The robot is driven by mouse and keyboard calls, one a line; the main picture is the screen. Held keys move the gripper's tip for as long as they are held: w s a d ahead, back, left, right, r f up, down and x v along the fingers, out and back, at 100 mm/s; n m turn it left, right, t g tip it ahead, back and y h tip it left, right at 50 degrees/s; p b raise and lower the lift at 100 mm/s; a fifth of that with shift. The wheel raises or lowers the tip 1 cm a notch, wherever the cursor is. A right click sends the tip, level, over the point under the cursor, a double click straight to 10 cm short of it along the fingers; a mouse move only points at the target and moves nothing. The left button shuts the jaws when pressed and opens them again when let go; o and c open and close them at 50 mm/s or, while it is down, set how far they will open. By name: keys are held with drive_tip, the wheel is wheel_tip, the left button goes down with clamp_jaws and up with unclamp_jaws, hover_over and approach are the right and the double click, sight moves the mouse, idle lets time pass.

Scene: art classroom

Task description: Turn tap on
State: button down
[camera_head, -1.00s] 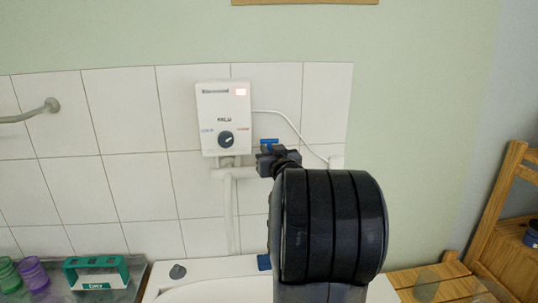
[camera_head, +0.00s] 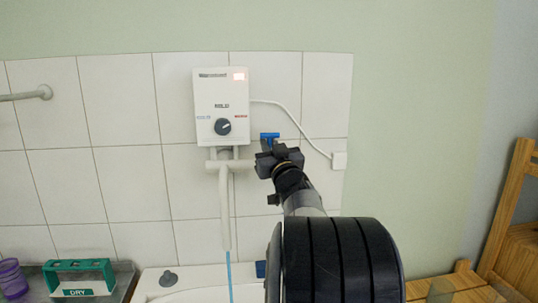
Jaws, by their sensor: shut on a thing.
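A blue tap handle (camera_head: 269,135) sits on the wall pipe, just right of the white water heater (camera_head: 221,107). My gripper (camera_head: 268,150) is at the handle, its jaws shut on it; the fingers and my arm hide the lower part of the handle. The white spout pipe (camera_head: 225,205) hangs straight down below the heater. A thin blue stream of water (camera_head: 229,272) runs from its lower end toward the white sink (camera_head: 205,277).
A grey knob (camera_head: 169,278) and a blue piece (camera_head: 260,269) sit on the sink's back rim. A green DRY holder (camera_head: 80,264) and a purple cup (camera_head: 11,275) stand at left. A wooden rack (camera_head: 510,215) stands at right. A white cable runs to a wall socket (camera_head: 339,160).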

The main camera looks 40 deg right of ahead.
idle(0.3)
drive_tip(key=c, duration=1.5)
unclamp_jaws()
drive_tip(key=shift+c, duration=0.2)
drive_tip(key=b+v, duration=0.1)
drive_tip(key=v, duration=1)
drive_tip(key=shift+w, duration=0.1)
drive_tip(key=p+x, duration=0.1)
drive_tip(key=x, duration=1)
drive_tip(key=shift+r+p, duration=0.15)
drive_tip(key=shift+p, duration=0.35)
